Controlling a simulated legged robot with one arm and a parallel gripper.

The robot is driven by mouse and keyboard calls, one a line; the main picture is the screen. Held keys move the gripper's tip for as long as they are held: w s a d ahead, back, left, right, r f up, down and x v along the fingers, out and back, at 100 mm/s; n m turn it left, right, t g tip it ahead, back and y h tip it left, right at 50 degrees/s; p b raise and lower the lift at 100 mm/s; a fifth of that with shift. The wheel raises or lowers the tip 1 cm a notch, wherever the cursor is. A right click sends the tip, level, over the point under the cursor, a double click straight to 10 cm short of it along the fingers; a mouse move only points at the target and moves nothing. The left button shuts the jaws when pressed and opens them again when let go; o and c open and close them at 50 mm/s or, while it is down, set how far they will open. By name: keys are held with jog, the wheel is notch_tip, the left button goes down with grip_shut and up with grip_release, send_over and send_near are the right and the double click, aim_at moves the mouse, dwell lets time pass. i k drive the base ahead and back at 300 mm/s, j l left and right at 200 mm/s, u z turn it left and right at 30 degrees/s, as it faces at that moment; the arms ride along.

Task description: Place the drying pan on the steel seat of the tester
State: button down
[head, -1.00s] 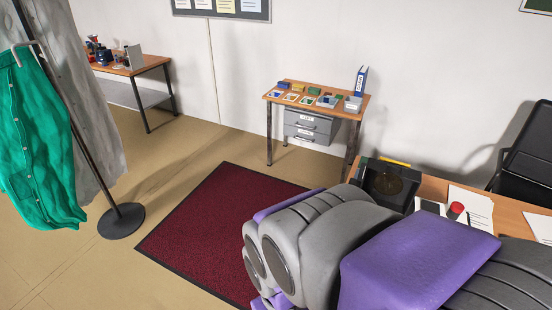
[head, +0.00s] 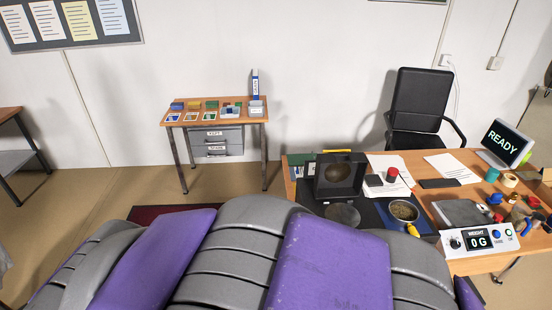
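A round pan (head: 404,211) with grey-brown contents and a yellow handle sits on a dark mat on the desk at the right. To its left stands a black box-like device (head: 340,175) with a raised lid and a round brownish disc in it, which looks like the tester. A round grey plate (head: 343,214), perhaps the steel seat, shows in front of it, partly behind my own body. The pan is apart from this plate. My gripper is not in view; my grey and purple body parts fill the bottom.
A scale (head: 478,241) reading 0 G and a monitor (head: 506,143) reading READY stand on the desk's right, with several small items between. A black chair (head: 416,110) is behind the desk. A small side table (head: 216,111) stands at the back wall, with open floor left of it.

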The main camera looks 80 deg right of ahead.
aim_at(402, 213)
jog(key=i+l+z, duration=0.1)
jog(key=i+z, duration=0.25)
jog(key=z, duration=0.15)
jog(key=i+z, duration=0.65)
jog(key=z, duration=0.3)
jog(key=i+z, duration=0.25)
jog(key=z, duration=0.25)
jog(key=i+z, duration=0.25)
jog(key=z, duration=0.2)
jog(key=i+j+z, duration=0.15)
jog(key=z, duration=0.35)
jog(key=i+j+z, duration=0.3)
jog(key=z, duration=0.2)
jog(key=i+j+z, duration=0.1)
jog(key=i+z, duration=0.15)
jog(key=z, duration=0.25)
jog(key=i+j+z, duration=0.15)
jog(key=z, duration=0.35)
jog(key=i+j+z, duration=0.25)
jog(key=z, duration=0.25)
jog(key=i+j+z, duration=0.1)
jog(key=j+z, duration=0.4)
jog(key=l, duration=0.15)
